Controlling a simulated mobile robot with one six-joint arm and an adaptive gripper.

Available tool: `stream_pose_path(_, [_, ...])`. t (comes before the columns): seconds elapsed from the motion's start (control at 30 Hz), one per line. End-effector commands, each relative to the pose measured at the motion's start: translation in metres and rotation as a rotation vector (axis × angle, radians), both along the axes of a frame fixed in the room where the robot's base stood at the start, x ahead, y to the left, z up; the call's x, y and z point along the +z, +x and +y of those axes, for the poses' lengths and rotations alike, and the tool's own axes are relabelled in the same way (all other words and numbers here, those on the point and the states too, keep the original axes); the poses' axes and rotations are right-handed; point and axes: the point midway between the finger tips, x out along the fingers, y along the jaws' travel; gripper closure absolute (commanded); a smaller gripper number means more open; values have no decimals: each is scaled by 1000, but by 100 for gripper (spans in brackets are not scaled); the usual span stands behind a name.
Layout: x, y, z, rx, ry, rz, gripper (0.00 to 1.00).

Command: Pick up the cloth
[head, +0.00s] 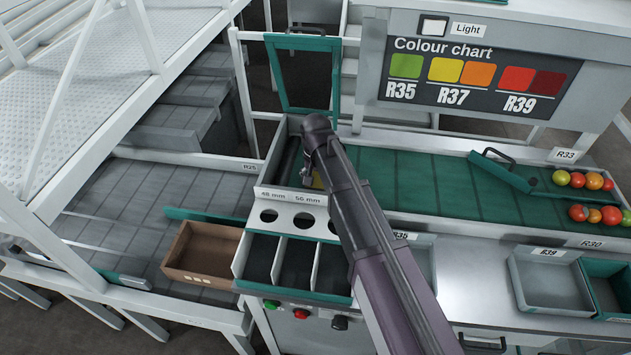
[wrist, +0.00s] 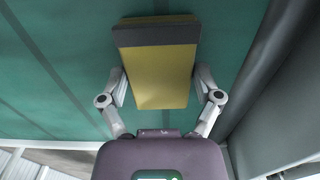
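A yellow piece with a dark grey band across its far end, which I take to be the cloth (wrist: 160,75), lies over the green belt in the wrist view. In the head view my arm hides most of my gripper (head: 308,175).
A green belt (head: 440,186) runs right, with tomatoes (head: 578,180) at its far end. A sizing plate with round holes (head: 303,221) stands in front, above black bins. A brown crate (head: 205,248) is left. An upright green-framed panel (head: 303,74) stands behind.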

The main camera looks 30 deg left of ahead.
Motion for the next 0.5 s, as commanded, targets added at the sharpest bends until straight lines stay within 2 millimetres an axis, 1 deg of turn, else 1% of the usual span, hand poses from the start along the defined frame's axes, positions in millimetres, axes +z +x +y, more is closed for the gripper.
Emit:
stream_pose_path(0.1, [0,0,0,0,0,0,58])
stream_pose_path(0.5, [2,0,0,0,0,0,58])
